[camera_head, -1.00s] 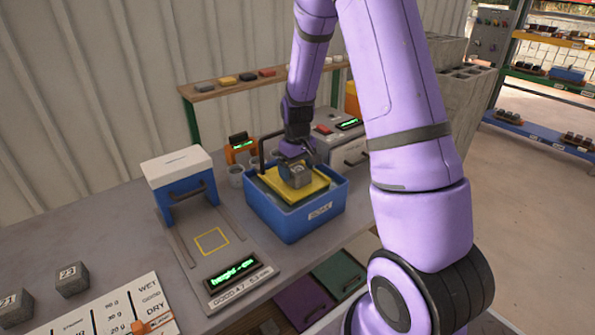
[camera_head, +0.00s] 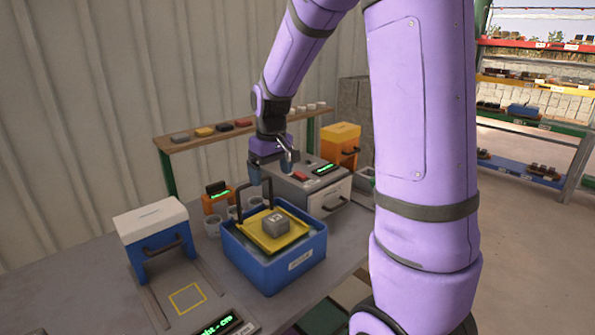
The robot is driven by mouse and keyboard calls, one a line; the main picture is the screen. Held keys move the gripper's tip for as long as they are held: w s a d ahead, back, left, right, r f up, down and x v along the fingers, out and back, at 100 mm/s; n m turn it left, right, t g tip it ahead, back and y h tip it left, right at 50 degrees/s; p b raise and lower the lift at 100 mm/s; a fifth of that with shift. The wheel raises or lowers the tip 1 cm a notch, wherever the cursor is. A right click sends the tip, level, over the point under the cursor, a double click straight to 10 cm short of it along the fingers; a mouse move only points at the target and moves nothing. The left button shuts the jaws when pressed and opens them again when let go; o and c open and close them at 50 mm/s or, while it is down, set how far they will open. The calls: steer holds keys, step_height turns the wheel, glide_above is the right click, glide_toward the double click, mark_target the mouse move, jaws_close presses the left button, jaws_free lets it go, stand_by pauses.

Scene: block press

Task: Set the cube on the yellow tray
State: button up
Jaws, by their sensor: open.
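The tray sits inside the blue bin (camera_head: 262,271) on the bench, within the bin's walls. Part of the tray's underside and the bin's inside are hidden.
A blue box with a white lid (camera_head: 151,219) stands left of the bin, with a yellow-outlined square (camera_head: 187,298) in front. A grey machine with a display (camera_head: 311,187) stands behind right. An orange device (camera_head: 217,201) and small cups are behind left. A shelf of small blocks runs along the wall.

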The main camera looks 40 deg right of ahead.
steer(key=s+a+r+t, duration=0.1)
steer(key=s+a+r, duration=0.2)
steer(key=s, duration=0.5)
steer(key=s+a+r+t, duration=0.2)
steer(key=s+a+r, duration=0.2)
steer(key=s, duration=0.4)
steer(key=s+a+r+t, duration=0.1)
steer(key=s+a+r, duration=0.2)
steer(key=s+r, duration=0.3)
steer(key=shift+s+a, duration=0.15)
steer(key=shift+s, duration=0.75)
